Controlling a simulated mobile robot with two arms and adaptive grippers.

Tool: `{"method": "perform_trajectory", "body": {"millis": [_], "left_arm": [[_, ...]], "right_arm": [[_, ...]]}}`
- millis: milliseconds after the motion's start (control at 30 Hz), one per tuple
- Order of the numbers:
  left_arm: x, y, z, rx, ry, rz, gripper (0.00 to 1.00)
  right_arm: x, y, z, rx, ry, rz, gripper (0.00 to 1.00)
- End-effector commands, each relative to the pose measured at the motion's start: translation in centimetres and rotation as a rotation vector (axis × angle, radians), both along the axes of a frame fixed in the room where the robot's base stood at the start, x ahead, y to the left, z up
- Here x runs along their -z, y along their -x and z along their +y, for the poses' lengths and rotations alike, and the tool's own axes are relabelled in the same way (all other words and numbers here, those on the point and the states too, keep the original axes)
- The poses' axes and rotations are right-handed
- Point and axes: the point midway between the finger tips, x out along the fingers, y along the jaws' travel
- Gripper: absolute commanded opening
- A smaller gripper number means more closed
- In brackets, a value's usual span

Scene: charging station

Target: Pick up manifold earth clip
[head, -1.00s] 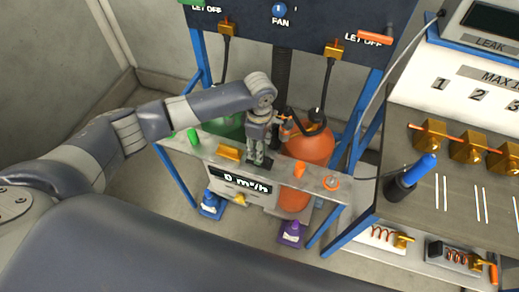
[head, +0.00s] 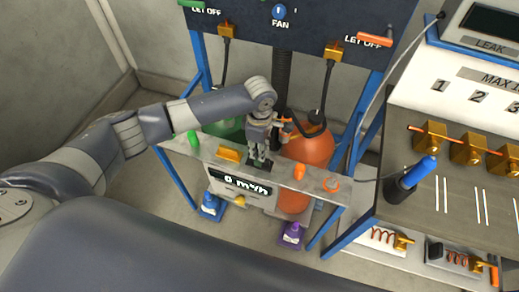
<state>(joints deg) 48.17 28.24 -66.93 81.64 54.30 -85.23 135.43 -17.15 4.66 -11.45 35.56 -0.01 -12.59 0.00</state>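I cannot single out the manifold earth clip with certainty. A small dark piece (head: 262,167) lies on the grey shelf (head: 316,183) right under my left gripper. My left gripper (head: 259,160) points down at the middle of the shelf, above the display reading in m³/h. Its fingertips are at or very close to the dark piece; contact and finger opening are too small to tell. My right gripper is out of view.
An orange cylinder (head: 312,150) and a green one (head: 226,128) stand behind the shelf. A yellow block (head: 228,155), a green knob (head: 193,139) and an orange knob (head: 299,171) are on the shelf. A blue-handled tool (head: 420,171) stands on the right-hand bench.

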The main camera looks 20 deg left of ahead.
Motion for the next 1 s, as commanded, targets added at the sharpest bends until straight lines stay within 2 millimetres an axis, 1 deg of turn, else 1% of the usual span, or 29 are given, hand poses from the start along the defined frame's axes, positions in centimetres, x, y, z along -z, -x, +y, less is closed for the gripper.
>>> {"method": "perform_trajectory", "body": {"millis": [133,267,300,467,567,800,1000], "left_arm": [[-1.3,-0.1,0.0,0.0,0.002,-0.004,0.0],[-3.2,0.1,-0.1,0.002,0.002,-0.002,0.0],[-3.1,0.8,-0.3,0.004,0.002,0.001,0.0],[-3.3,3.3,-0.9,0.005,0.003,0.001,0.0],[-3.4,5.2,-1.4,0.004,0.003,0.0,0.0],[-4.0,10.6,-2.9,0.004,0.004,0.0,0.0],[-4.3,13.8,-3.8,0.003,0.003,0.001,0.0]], "right_arm": [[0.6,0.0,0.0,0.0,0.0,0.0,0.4],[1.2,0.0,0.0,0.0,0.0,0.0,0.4],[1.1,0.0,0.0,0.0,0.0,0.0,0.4],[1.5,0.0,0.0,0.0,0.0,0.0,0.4],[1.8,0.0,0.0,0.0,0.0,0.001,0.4],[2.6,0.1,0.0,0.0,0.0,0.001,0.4],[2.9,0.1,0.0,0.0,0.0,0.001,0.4]]}}
